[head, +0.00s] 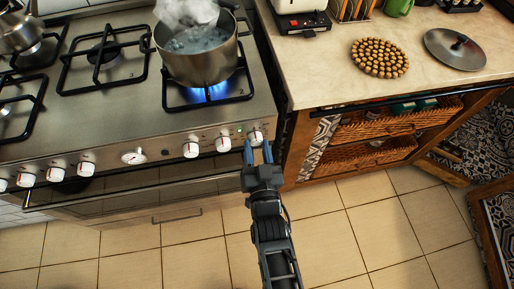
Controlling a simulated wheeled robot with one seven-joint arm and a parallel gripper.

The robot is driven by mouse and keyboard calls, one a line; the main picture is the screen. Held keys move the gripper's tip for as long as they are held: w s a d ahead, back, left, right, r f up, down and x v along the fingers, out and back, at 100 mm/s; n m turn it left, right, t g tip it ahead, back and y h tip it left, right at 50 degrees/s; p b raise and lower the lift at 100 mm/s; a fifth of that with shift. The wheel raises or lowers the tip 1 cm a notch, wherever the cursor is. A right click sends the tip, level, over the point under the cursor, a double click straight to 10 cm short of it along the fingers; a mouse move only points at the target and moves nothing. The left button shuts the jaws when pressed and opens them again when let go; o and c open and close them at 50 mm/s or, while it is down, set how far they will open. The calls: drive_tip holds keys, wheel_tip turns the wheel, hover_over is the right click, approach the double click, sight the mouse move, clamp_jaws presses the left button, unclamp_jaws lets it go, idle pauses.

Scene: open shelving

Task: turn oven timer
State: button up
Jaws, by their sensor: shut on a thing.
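The oven's front panel (108,169) carries a row of white knobs and a round white dial (133,157) with markings and a red mark. The rightmost knob (256,136) is at the panel's right end. My gripper (258,145) reaches up to this knob with its two blue fingers on either side of it, and is shut on it. The fingers hide part of the knob's sides. Which control is the timer cannot be told from labels at this size.
A steaming pot (197,52) stands on a lit blue burner above the knobs. An oven door handle (110,190) runs below the panel. A wooden counter (320,81) with wicker baskets (385,127) stands close on the right. The tiled floor (350,235) is clear.

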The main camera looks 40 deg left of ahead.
drive_tip(key=c, duration=0.5)
drive_tip(key=shift+f+m+b, duration=0.25)
drive_tip(key=shift+m+b, duration=0.85)
drive_tip(key=shift+b, duration=0.05)
drive_tip(key=shift+r+m+b, duration=0.15)
drive_tip(key=shift+m+b, duration=0.6)
drive_tip(key=shift+m, duration=0.25)
drive_tip(key=shift+r+m, duration=0.15)
drive_tip(key=shift+m, duration=0.15)
drive_tip(key=o, duration=1.1)
drive_tip(key=shift+b+v, duration=0.45)
drive_tip(key=shift+v, duration=3.45)
drive_tip(key=shift+r, duration=0.2)
